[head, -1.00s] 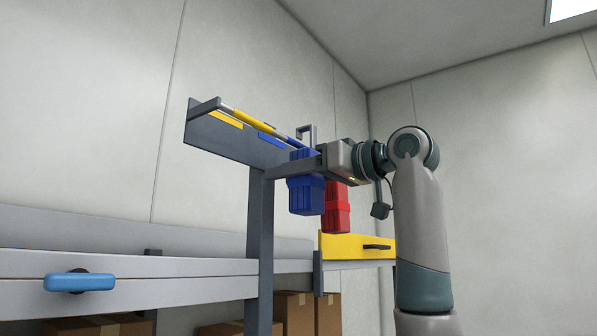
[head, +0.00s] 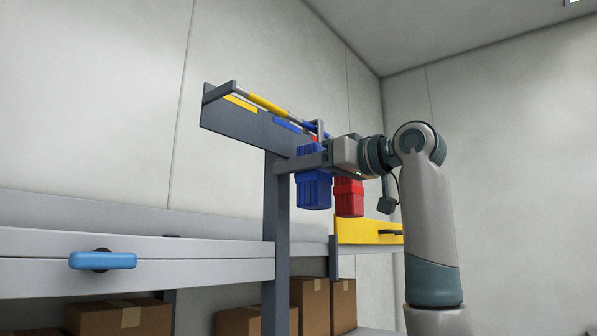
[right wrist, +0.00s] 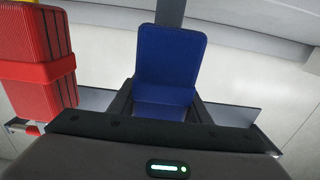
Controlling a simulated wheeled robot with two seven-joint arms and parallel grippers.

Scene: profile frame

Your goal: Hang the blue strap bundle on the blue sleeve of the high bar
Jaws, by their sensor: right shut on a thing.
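The blue strap bundle (head: 313,188) hangs upright below the high bar, with a grey hook (head: 320,128) rising above it beside the bar's blue sleeve (head: 308,127). I cannot tell whether the hook touches or bears on the sleeve. My right gripper (head: 326,157) comes in from the right and is shut on the bundle's upper part. In the right wrist view the blue bundle (right wrist: 170,60) sits between the dark fingers. The bar also carries a yellow sleeve (head: 266,104) at its left end. My left gripper is out of view.
A red bundle (head: 349,198) hangs just right of the blue one, and shows close by in the right wrist view (right wrist: 35,60). A grey post (head: 276,230) stands left of the blue bundle. A yellow panel (head: 360,231) and cardboard boxes (head: 245,322) are below.

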